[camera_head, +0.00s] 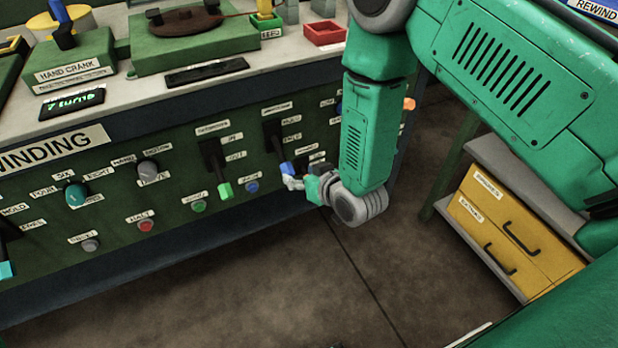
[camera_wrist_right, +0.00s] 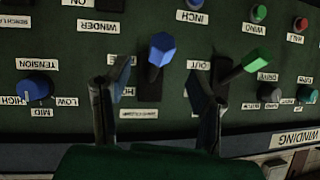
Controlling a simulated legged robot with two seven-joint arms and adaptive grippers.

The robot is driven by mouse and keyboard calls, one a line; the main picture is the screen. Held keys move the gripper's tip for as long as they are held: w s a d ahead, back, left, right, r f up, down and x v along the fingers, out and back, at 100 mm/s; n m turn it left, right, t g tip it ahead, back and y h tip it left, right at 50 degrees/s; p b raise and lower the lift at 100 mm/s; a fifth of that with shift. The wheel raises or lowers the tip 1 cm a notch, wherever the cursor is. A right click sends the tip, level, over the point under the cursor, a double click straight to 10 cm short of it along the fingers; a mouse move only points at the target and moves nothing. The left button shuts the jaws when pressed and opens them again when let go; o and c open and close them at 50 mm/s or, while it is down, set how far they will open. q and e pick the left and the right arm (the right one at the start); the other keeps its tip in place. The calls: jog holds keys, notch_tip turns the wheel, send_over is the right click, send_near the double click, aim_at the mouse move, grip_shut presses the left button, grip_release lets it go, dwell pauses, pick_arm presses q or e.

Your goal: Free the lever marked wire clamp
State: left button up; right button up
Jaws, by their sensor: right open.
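A lever with a blue handle (camera_head: 287,167) sticks out of a dark slot in the green front panel. It also shows in the wrist view as a blue handle (camera_wrist_right: 161,49). The label above its slot is too small to read, so I cannot confirm that it is the wire clamp lever. My right gripper (camera_head: 291,183) is at the panel by this handle, partly hidden by its own wrist. In the wrist view the right gripper (camera_wrist_right: 160,72) is open, its fingers on either side of the lever, with visible gaps to the handle.
A lever with a green handle (camera_head: 225,189) stands close beside, on the left. The panel also holds a green button (camera_head: 199,206), a blue button (camera_head: 252,187) and a red button (camera_head: 146,226). Yellow drawers (camera_head: 510,235) stand at right. The floor in front is clear.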

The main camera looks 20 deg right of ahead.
jog(key=v, duration=0.4)
jog(key=shift+s, duration=0.1)
dwell(0.6)
jog(key=s+d+f+g+p, duration=0.1)
jog(key=s+d+f+g, duration=0.1)
jog(key=s, duration=0.7)
jog(key=s+d+f+g+h+p, duration=0.1)
jog(key=s+g, duration=0.4)
jog(key=s, duration=0.5)
jog(key=s+d+f+g+h+p, duration=0.1)
jog(key=s+d+f+g, duration=0.3)
jog(key=s, duration=0.5)
jog(key=shift+s, duration=0.4)
jog(key=shift+w, duration=0.1)
